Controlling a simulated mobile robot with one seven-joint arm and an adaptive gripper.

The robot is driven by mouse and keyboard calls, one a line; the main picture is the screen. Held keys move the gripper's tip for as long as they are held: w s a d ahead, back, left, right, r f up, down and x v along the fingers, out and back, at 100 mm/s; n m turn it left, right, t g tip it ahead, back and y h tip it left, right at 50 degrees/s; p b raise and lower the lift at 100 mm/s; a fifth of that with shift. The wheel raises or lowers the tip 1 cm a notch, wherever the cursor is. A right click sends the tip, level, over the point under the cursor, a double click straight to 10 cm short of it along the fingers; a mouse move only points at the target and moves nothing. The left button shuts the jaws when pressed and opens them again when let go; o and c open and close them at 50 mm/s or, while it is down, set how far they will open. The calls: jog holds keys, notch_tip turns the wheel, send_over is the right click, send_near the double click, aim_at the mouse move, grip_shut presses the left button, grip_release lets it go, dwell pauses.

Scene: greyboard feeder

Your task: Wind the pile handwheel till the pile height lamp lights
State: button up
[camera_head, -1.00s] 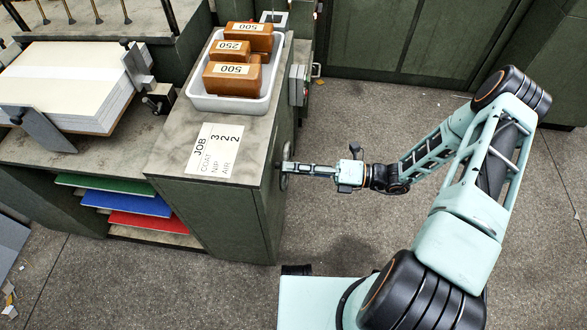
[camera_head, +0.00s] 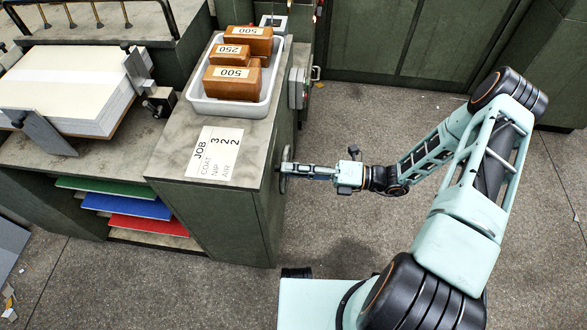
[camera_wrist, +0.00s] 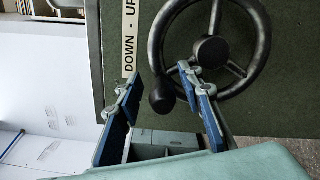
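The dark handwheel (camera_wrist: 254,79) is on the green cabinet side, in the wrist view's upper right. Its round black knob (camera_wrist: 162,98) shows between my gripper's two fingers (camera_wrist: 156,78), with gaps on both sides. My gripper is open; I cannot tell how far the knob lies in depth from the fingertips. In the head view, my gripper (camera_head: 290,170) is at the handwheel (camera_head: 283,178), which is mostly hidden edge-on. The pile of pale board (camera_head: 70,90) stands at the left. I cannot pick out the pile height lamp.
A "DOWN - UP" label (camera_wrist: 129,35) is left of the wheel. On the cabinet top are a white tray (camera_head: 262,108) of brown blocks and a job card (camera_head: 215,153). A grey box (camera_head: 298,88) sits on the cabinet side. Floor to the right is clear.

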jog(key=d, duration=1.2)
jog(key=shift+s, duration=0.45)
dwell(0.5)
